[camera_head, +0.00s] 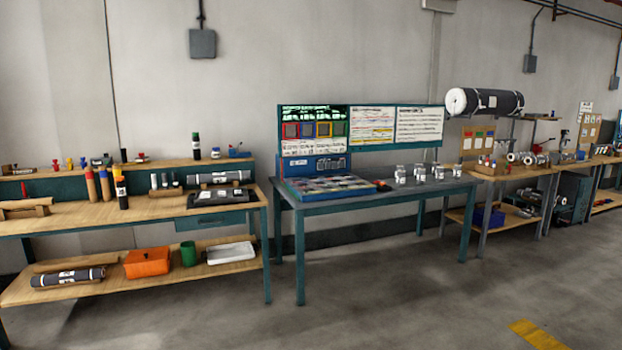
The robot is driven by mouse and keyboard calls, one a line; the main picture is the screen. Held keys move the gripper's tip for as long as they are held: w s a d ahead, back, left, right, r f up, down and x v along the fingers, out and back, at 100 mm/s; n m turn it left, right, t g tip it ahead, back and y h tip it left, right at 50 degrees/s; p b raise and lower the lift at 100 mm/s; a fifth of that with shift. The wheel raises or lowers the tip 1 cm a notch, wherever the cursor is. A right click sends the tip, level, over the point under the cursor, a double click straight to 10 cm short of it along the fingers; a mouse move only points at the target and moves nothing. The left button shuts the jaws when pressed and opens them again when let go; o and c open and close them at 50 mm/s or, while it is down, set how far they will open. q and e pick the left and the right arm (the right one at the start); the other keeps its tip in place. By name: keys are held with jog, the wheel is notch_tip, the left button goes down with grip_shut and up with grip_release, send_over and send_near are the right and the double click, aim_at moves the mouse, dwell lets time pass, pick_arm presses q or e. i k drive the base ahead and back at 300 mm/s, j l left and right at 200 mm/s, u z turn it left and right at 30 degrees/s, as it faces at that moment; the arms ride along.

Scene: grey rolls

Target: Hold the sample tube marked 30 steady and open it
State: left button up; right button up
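Neither of my grippers shows in the head view. No number 30 is readable, so I cannot tell which thing is the sample tube. A dark tube with a green top (196,147) stands on the raised shelf behind. Several small pale jars (400,174) with unreadable labels stand on the middle table (370,198).
A display board (420,126) and a compartment tray (325,188) are on the middle table. A lower shelf at left holds an orange box (147,263), a green cup (189,254) and a white tray (231,253). A large grey roll (495,102) sits high at right. Open floor (400,300) lies in front.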

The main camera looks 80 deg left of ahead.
aim_at(122, 188)
jog(key=j+u, duration=0.1)
jog(key=u, duration=0.3)
jog(key=j+u, duration=0.15)
jog(key=u, duration=0.25)
jog(key=j+u, duration=0.15)
jog(key=u, duration=0.25)
jog(key=j+u, duration=0.15)
jog(key=u, duration=0.3)
jog(key=j+u, duration=0.1)
jog(key=u, duration=0.3)
jog(key=i+j+u, duration=0.95)
jog(key=j, duration=0.15)
jog(key=i+j+u, duration=0.3)
jog(key=i+u, duration=0.2)
jog(key=i+j, duration=0.15)
jog(key=i, duration=0.45)
jog(key=i+j, duration=0.15)
jog(key=i, duration=0.4)
